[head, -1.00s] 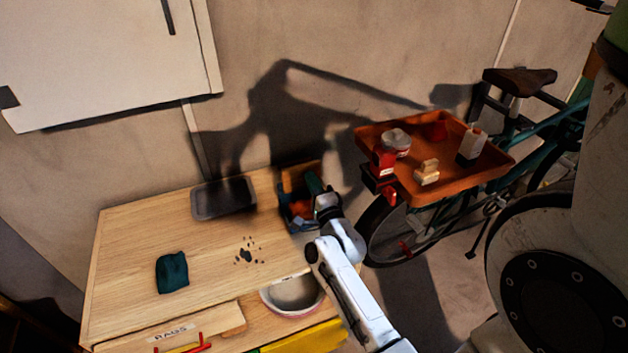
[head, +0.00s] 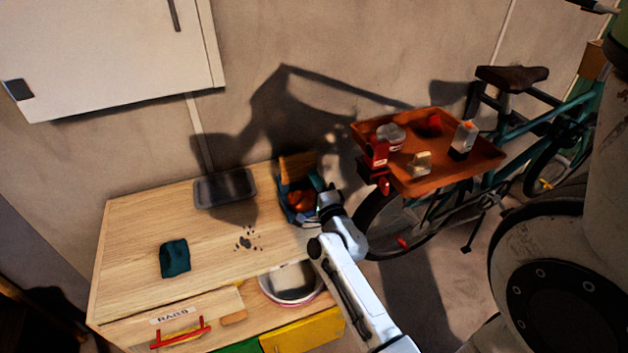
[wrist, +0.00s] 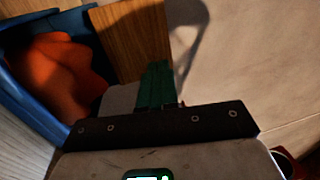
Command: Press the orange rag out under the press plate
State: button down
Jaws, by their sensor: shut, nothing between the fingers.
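The orange rag (head: 300,201) lies bunched inside a blue tub (head: 284,208) at the bench's back right corner. In the wrist view the rag (wrist: 55,70) fills the tub (wrist: 32,108) at the left. An upright wooden board (head: 297,165), seemingly the press plate, stands at the tub's back. It also shows in the wrist view (wrist: 132,40), and it is not over the rag. My gripper (head: 320,183) is shut and empty at the tub's right side. Its green fingers (wrist: 156,84) appear just in front of the board; contact cannot be told.
A dark tray (head: 224,188), a folded teal cloth (head: 174,258) and dark crumbs (head: 246,240) are on the bench. A white bowl (head: 292,282) sits below its front edge. An orange tray (head: 440,172) with small items stands at the right by a bicycle (head: 530,125).

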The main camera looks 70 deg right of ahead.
jog(key=r+v, duration=0.1)
jog(key=v, duration=0.8)
jog(key=shift+s+a+r+b, duration=0.3)
jog(key=shift+r, duration=0.45)
jog(key=w+a+f+n+g+y, duration=0.1)
jog(key=w+a+f+n+y, duration=0.3)
jog(key=a+n+y, duration=0.4)
jog(key=w+a+f+n+y, duration=0.4)
jog(key=a+n+y, duration=0.1)
jog(key=a+n, duration=0.35)
jog(key=s+a+f+n+g+y, duration=0.2)
jog(key=s+a+f+n+g, duration=0.1)
jog(key=s+a+n+g, duration=0.7)
jog(key=s+n, duration=0.1)
jog(key=s, duration=0.2)
jog(key=shift+s+g, duration=0.35)
jog(key=shift+g, duration=0.05)
